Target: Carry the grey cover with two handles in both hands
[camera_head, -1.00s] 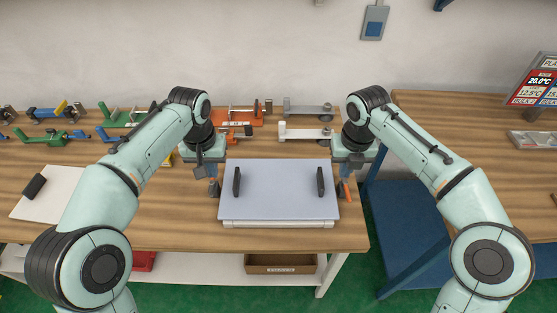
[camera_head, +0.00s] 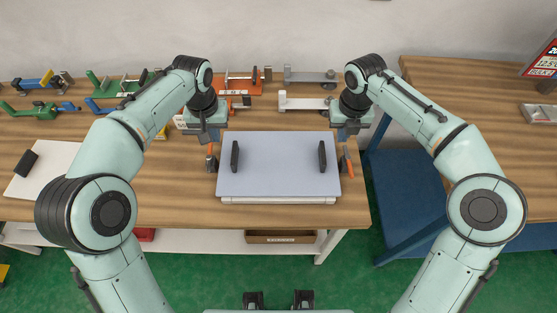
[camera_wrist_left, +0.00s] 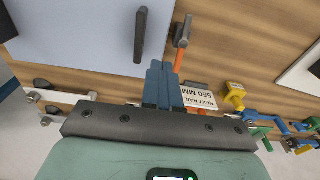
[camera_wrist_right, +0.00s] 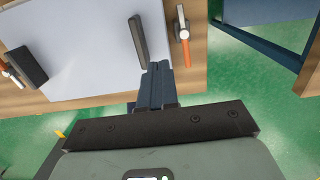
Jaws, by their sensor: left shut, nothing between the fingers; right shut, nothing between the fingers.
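My left gripper (camera_head: 209,143) is shut and empty, above the cover's far left corner. In the left wrist view its fingers (camera_wrist_left: 161,66) point toward the left handle (camera_wrist_left: 140,34), apart from it. My right gripper (camera_head: 344,138) is shut and empty, above the far right corner. In the right wrist view its fingers (camera_wrist_right: 155,66) are close to the right handle (camera_wrist_right: 138,42) in the picture; the height gap is unclear.
Orange-handled clamps stand beside the cover, left (camera_head: 211,160) and right (camera_head: 347,161). Several coloured fixtures, one orange (camera_head: 240,86), line the table's back. A white board (camera_head: 50,165) with a black handle lies left. A blue frame (camera_head: 405,190) stands right.

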